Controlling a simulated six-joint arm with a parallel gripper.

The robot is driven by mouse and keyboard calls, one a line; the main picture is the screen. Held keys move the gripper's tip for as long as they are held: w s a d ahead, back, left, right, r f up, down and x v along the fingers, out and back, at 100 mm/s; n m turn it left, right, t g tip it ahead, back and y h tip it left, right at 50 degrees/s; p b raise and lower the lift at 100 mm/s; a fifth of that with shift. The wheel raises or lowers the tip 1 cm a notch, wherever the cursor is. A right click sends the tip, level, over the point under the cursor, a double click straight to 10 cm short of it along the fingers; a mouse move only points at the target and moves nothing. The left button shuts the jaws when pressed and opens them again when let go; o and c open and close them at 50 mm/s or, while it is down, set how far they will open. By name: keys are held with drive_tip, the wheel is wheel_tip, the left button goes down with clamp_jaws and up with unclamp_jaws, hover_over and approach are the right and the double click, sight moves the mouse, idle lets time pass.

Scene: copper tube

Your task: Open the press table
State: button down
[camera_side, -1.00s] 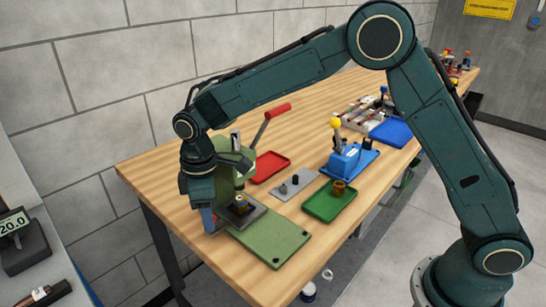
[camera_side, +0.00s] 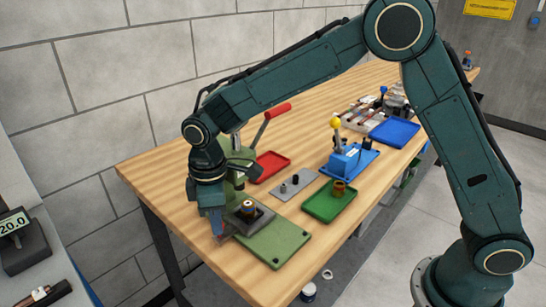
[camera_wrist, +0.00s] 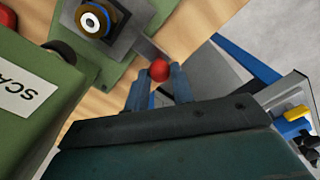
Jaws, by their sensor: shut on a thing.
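The press table is a dark grey sliding plate (camera_side: 262,221) on the green base (camera_side: 275,246) of the press; it also shows at the top of the wrist view (camera_wrist: 122,38). A round brass and dark part with a white centre (camera_wrist: 93,20) sits on it. A bar runs from the plate to a red knob (camera_wrist: 159,70). My gripper (camera_wrist: 157,82) is shut on this knob, with one blue-grey finger on each side. In the side view my gripper (camera_side: 217,232) is low at the left of the plate and mostly hides the knob. The press body (camera_wrist: 25,90) is green.
The press lever has a red grip (camera_side: 278,110). Behind and right are a red tray (camera_side: 270,166), a grey plate with pegs (camera_side: 295,184), a green tray (camera_side: 330,206), a blue fixture (camera_side: 347,162) and a blue tray (camera_side: 395,133). The table edge is close to my gripper.

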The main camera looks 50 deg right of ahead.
drive_tip(key=s, duration=0.8)
drive_tip(key=shift+r, duration=0.1)
drive_tip(key=c, duration=1.2)
unclamp_jaws()
wheel_tip(320, 180, up, 14)
drive_tip(key=shift+f, duration=0.1)
